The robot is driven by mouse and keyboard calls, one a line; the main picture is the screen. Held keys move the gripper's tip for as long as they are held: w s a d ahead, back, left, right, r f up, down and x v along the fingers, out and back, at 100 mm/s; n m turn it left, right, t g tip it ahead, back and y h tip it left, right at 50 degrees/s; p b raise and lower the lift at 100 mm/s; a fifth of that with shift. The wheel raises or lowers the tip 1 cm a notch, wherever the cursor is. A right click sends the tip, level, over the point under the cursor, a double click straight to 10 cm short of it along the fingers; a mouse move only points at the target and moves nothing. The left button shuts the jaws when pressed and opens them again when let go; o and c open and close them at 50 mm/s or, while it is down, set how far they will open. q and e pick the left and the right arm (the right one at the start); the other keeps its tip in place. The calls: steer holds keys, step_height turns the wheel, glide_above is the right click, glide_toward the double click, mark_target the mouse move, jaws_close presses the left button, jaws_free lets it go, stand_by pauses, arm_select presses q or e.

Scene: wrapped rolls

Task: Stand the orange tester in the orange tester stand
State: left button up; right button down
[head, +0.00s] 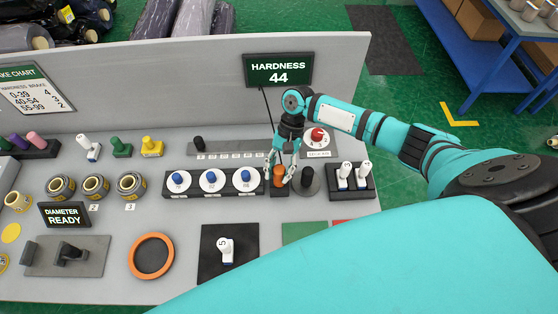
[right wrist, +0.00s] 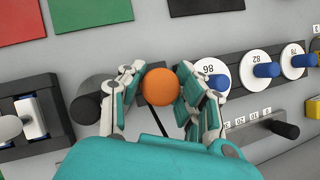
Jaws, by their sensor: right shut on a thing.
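The orange tester (head: 279,177) is upright between the fingers of my right gripper (head: 281,172), which is shut on it. In the right wrist view its round orange top (right wrist: 160,87) sits between the two fingers of the right gripper (right wrist: 160,95). A small black block, the orange tester stand (head: 279,190), shows under and around the tester's lower end. I cannot tell whether the tester is fully seated in it or just above it, as the fingers and the tester hide the contact. My left gripper is not in view.
Left of the gripper is a black rack with white discs and blue knobs (head: 211,180). Close on the right are a black knob (head: 307,180) and a holder with white-handled pieces (head: 352,178). A screen reading "HARDNESS 44" (head: 278,70) stands behind.

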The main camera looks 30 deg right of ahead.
steer(key=shift+f, duration=0.15)
steer(key=c, duration=0.8)
jaws_free()
steer(key=shift+c, duration=0.2)
steer(key=v, duration=1.2)
steer(key=shift+a, duration=0.1)
